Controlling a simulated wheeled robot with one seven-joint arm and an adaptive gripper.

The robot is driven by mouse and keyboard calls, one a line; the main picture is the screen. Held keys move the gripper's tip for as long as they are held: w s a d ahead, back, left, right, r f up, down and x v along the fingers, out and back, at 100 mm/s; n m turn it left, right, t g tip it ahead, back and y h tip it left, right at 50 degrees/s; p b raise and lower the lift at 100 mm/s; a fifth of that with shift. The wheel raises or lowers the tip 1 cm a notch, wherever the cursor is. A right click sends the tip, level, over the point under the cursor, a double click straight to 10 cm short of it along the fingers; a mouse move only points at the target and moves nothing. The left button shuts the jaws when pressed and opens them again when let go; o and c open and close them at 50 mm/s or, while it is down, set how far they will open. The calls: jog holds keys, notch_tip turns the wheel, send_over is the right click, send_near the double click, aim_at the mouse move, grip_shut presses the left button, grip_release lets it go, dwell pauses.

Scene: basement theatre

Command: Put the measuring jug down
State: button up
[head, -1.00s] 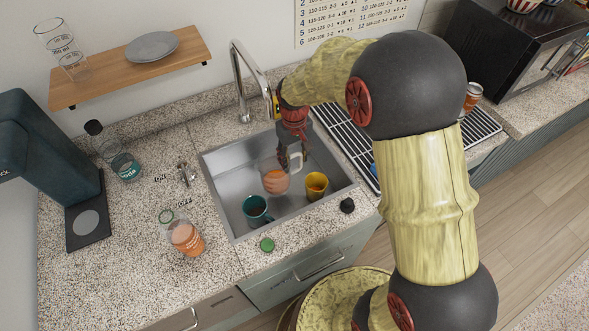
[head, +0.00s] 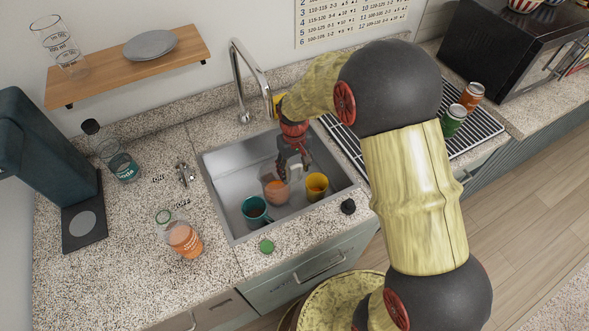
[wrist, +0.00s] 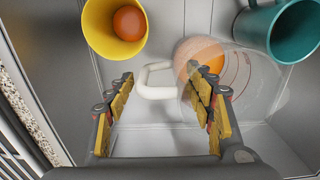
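The measuring jug (head: 276,190) is clear, with red markings and a white handle. It is in the sink (head: 228,183), between a teal mug (head: 255,212) and a yellow cup (head: 316,187), and appears to rest on the basin floor. Something orange shows in or through it. In the wrist view the jug (wrist: 243,85) is right of centre, with its handle (wrist: 155,93) toward the middle. My gripper (head: 293,165) is above the handle. Its yellow-padded fingers (wrist: 165,95) are wide apart, with the handle between or just beyond their tips, touching neither visibly.
The yellow cup (wrist: 103,30) holds a round orange-brown thing. The teal mug (wrist: 290,35) is beside the jug. The faucet (head: 243,85) rises behind the basin. A drying rack (head: 475,135) with cans is at right.

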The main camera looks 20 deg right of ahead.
jog(key=shift+o, duration=0.7)
notch_tip(320, 180, up, 12)
jog(key=p, duration=0.3)
jog(key=shift+r, duration=0.15)
jog(key=s+d+r+m+t, duration=0.1)
jog(key=s+r+t, duration=0.1)
jog(key=s+r, duration=0.7)
jog(key=s+d+r+m+t, duration=0.1)
jog(key=s+d+r+t, duration=0.1)
jog(key=s+r, duration=0.8)
jog(key=s+t, duration=0.1)
jog(key=s, duration=0.3)
jog(key=shift+s+d+r+t, duration=0.15)
jog(key=shift+s+r+t, duration=0.1)
jog(key=shift+s+t, duration=0.05)
jog(key=c, duration=0.3)
